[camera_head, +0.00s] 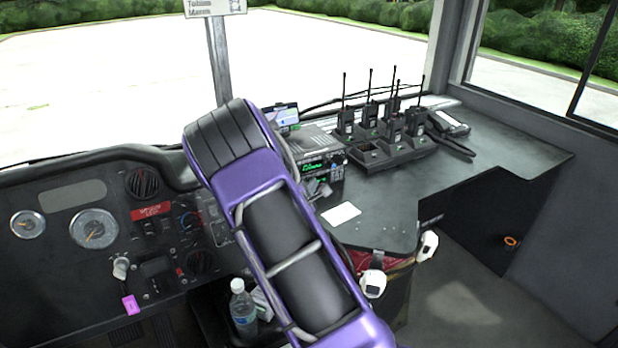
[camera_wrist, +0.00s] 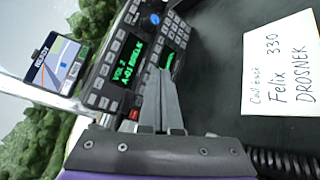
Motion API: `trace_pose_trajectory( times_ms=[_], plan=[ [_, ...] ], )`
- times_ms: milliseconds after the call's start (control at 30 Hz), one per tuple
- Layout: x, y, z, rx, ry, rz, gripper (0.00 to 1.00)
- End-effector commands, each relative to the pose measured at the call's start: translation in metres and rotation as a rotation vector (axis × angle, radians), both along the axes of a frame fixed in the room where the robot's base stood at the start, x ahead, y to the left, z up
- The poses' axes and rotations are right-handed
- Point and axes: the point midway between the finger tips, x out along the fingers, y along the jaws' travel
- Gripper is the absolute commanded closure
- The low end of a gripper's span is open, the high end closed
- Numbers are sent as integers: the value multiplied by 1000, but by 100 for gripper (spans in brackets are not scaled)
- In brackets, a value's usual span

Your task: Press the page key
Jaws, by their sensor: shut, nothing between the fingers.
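The radio (camera_wrist: 122,62) shows a green lit display and rows of small grey keys in the wrist view. A handset with a keypad (camera_wrist: 176,30) and a small green screen is beside it. The key labels are too small to read, so I cannot tell which is the page key. My gripper (camera_wrist: 164,75) is shut and empty, its fingertips close over the handset's lower part. I cannot tell if they touch it. In the head view the radio (camera_head: 314,168) is on the desk, partly behind my arm, and my gripper (camera_head: 317,187) is just in front of it.
A white note card (camera_wrist: 282,62) lies on the dark desk beside the radio. A phone-like navigation screen (camera_wrist: 58,65) stands on the radio's other side. A coiled cord (camera_wrist: 285,162) is near my gripper. Several walkie-talkies stand in a charger (camera_head: 385,153) behind.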

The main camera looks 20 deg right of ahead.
Motion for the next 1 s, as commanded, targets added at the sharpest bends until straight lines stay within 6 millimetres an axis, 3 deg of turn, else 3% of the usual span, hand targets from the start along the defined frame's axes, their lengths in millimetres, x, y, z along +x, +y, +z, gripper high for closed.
trace_pose_trajectory(
  times_ms=[1000],
  plan=[
    [12, 3, 0, -1, 0, 1, 100]
  ],
)
